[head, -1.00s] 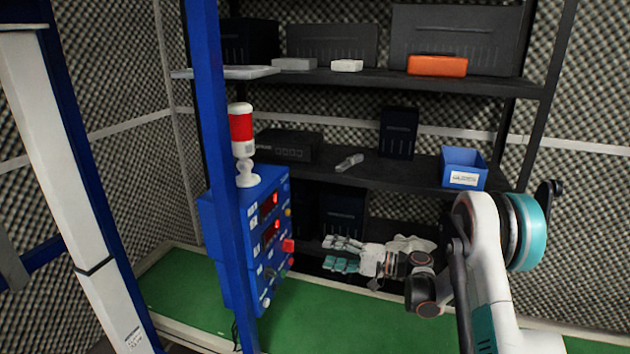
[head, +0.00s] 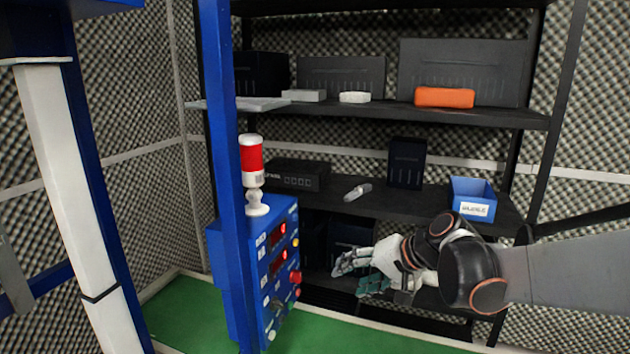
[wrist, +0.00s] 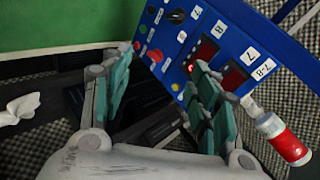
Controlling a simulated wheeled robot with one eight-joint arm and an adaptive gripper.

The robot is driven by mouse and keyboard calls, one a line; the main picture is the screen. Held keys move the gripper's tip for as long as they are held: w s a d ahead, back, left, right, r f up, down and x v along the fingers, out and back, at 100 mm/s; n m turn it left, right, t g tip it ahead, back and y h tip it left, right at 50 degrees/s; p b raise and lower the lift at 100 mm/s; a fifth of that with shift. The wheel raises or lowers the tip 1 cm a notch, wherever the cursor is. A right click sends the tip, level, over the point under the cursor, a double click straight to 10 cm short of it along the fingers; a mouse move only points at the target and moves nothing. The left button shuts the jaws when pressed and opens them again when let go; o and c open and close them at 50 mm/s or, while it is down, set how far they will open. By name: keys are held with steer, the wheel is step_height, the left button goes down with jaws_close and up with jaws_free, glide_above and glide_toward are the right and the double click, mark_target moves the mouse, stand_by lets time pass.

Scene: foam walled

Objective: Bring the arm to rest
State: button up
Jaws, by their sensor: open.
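My gripper (head: 358,272) is in the lower middle of the head view, just right of the blue control panel (head: 262,275). Its teal-padded fingers point left toward the panel and hold nothing. In the wrist view the two sets of fingers (wrist: 160,95) are spread apart, with the panel (wrist: 235,50) beyond them, its red displays and knobs showing. I cannot tell the exact gap between the fingertips and the panel, but no contact shows. My arm reaches in from the right edge of the head view.
A red-and-white beacon (head: 251,170) stands on the panel beside a blue post (head: 228,180). Behind, a black shelf (head: 420,212) holds a blue bin (head: 472,200), and an orange box (head: 444,97) sits higher. A green surface (head: 335,335) lies below. A crumpled white item (wrist: 20,108) shows in the wrist view.

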steer(key=s+d+n+h, duration=0.1)
steer(key=s+d+h, duration=0.1)
steer(key=s, duration=0.6)
steer(key=s+d+n+t+h, duration=0.1)
steer(key=s+d+h, duration=0.2)
steer(key=s+d, duration=0.2)
steer(key=s+d+h, duration=0.2)
steer(key=s+d, duration=0.2)
steer(key=s, duration=0.7)
steer(key=shift+s+f+n+h, duration=0.25)
steer(key=shift+s+n+h, duration=0.1)
steer(key=shift+n+h, duration=0.05)
